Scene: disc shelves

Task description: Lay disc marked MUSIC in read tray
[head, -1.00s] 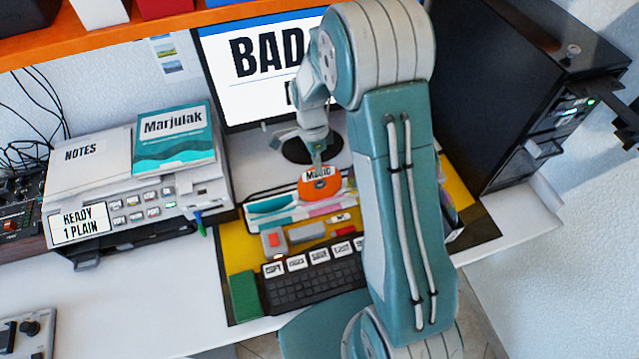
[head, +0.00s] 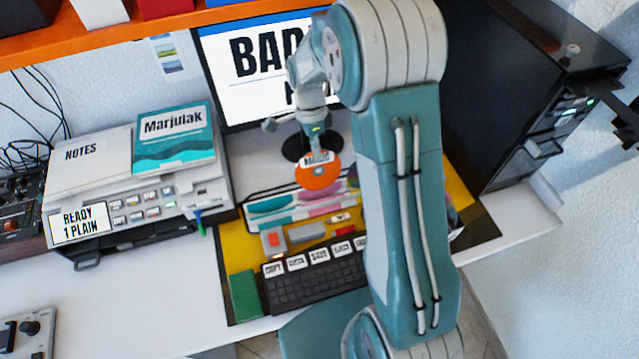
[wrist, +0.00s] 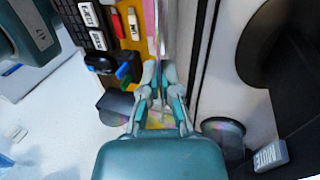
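The orange disc marked MUSIC (head: 318,178) hangs upright below my gripper (head: 317,150), just above and behind the disc rack (head: 290,212). My gripper is shut on its upper edge. In the wrist view my gripper (wrist: 158,72) points away with its fingers close together, and a thin upright strip (wrist: 161,32) between the tips looks like the disc edge-on. The black tower (head: 500,80) on the right has trays jutting from its front (head: 530,155); I cannot read which is the read tray.
A monitor (head: 260,65) stands behind the disc. A keyboard (head: 315,285) lies on the yellow mat in front of the rack. A printer (head: 150,195) with papers and a book (head: 175,140) stands at left.

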